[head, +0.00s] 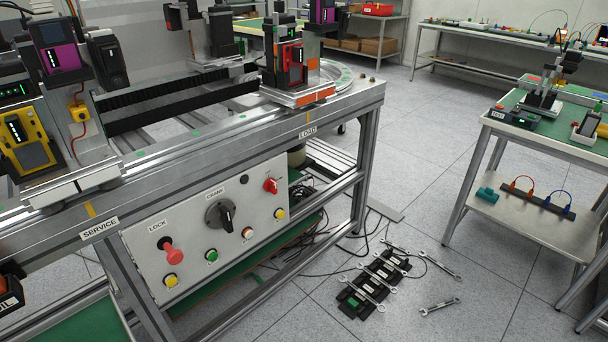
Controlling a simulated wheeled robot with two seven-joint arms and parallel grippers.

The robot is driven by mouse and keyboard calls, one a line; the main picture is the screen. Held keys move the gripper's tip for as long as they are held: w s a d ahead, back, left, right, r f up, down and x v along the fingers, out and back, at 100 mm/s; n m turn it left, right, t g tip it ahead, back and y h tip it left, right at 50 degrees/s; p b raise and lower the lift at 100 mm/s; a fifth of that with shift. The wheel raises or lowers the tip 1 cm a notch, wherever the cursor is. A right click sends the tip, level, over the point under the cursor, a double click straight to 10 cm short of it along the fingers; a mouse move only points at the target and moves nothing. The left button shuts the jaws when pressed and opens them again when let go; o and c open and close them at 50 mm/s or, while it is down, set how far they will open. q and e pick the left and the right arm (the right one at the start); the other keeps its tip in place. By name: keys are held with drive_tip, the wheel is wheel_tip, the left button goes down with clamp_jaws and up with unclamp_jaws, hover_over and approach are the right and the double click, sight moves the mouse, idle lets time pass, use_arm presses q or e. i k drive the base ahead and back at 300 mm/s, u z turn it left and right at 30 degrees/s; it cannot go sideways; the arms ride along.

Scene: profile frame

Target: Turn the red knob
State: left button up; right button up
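A grey control panel (190,222) is fixed to the front of the metal frame bench. A small red knob (271,185) sits at its upper right, under a small label too small to read. A larger red knob (172,251) sticks out at the panel's left, under the label LOCK. A big black rotary knob (222,215) sits between them. I cannot tell from the view which red knob the task means. Nothing touches either one. Neither of my grippers shows in the head view.
Yellow, green and white-orange push buttons surround the knobs; one yellow button (171,281) is below LOCK. The bench top (345,108) overhangs the panel and carries machine units. Wrenches and a black tool holder (372,284) lie on the floor. A green-topped table (545,125) stands right.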

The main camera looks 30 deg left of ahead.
sight(271, 184)
drive_tip(key=u, duration=0.7)
drive_tip(key=i, duration=1.15)
drive_tip(key=u, duration=1)
